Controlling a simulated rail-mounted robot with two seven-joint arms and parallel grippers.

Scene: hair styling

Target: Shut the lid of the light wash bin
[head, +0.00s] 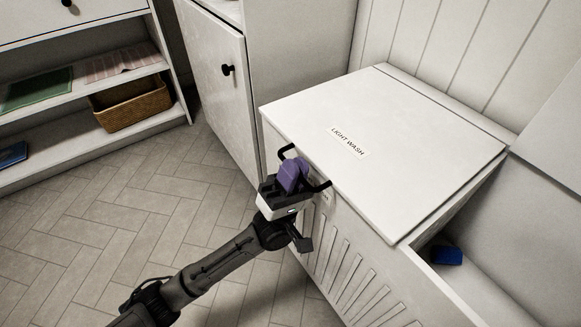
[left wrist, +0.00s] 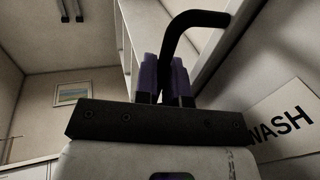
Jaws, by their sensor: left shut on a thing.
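The light wash bin (head: 352,268) is a white slatted box on the right of the head view. Its white lid (head: 420,150), labelled LIGHT WASH, lies nearly flat over the top; I cannot tell whether any gap is left under its front edge. A black bar handle (head: 323,187) sits at the lid's front edge. My left gripper (head: 293,174), with purple fingers, is shut on this handle. In the left wrist view the curved handle (left wrist: 193,20) runs between the fingers, with part of the lid label (left wrist: 285,123) to the right.
An open compartment (head: 500,240) right of the lid holds a blue item (head: 446,255). A white cabinet (head: 222,85) with a black knob stands behind left. Shelves with a wicker basket (head: 131,103) are at far left. The herringbone floor (head: 130,215) is clear.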

